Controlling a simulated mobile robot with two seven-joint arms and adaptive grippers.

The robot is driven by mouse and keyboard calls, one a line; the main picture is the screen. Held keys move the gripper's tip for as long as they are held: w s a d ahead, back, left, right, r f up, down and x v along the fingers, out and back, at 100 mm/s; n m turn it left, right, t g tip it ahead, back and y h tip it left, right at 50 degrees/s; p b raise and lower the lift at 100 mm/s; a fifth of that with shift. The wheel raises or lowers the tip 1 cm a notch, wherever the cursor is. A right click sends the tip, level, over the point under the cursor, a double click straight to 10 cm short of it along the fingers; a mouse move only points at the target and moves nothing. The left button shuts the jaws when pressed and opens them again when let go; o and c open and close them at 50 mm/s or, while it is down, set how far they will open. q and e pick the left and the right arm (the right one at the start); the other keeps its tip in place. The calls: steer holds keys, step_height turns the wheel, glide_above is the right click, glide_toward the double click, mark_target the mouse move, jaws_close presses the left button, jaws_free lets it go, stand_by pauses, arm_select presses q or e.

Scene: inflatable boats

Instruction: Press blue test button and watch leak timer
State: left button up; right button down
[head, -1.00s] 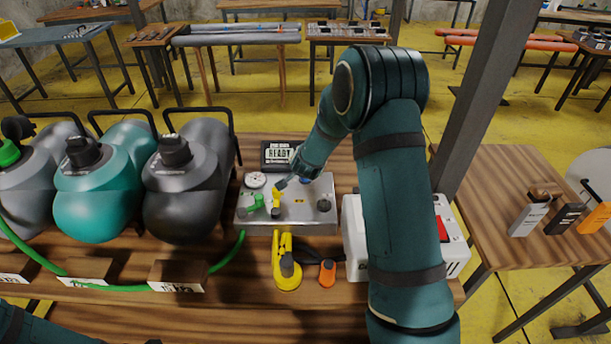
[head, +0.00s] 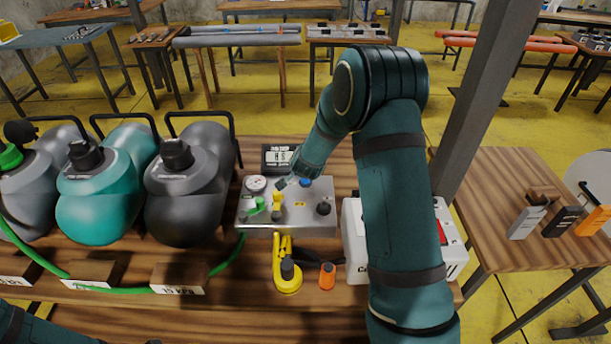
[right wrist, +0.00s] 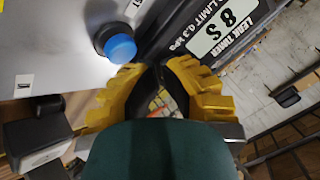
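The grey metal test box (head: 318,222) stands on the bench with a dial gauge, green and yellow valves and a black knob. Its blue button (head: 305,182) shows just beside my right gripper (head: 283,183); the button (right wrist: 120,48) is also in the right wrist view. The leak timer display (head: 278,157) stands behind the box; in the right wrist view the timer (right wrist: 226,27) reads "8 S". My left gripper is out of view.
Several rolled grey and teal boats (head: 100,195) fill the bench's left side, with a green hose (head: 225,260) in front. A yellow tool (head: 287,270) lies before the box. A white machine (head: 452,245) and a dark post (head: 480,95) stand to the right.

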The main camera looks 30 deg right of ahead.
stand_by(0.3)
step_height(320, 180, up, 5)
steer(key=p, duration=0.4)
steer(key=shift+r, duration=0.1)
stand_by(0.6)
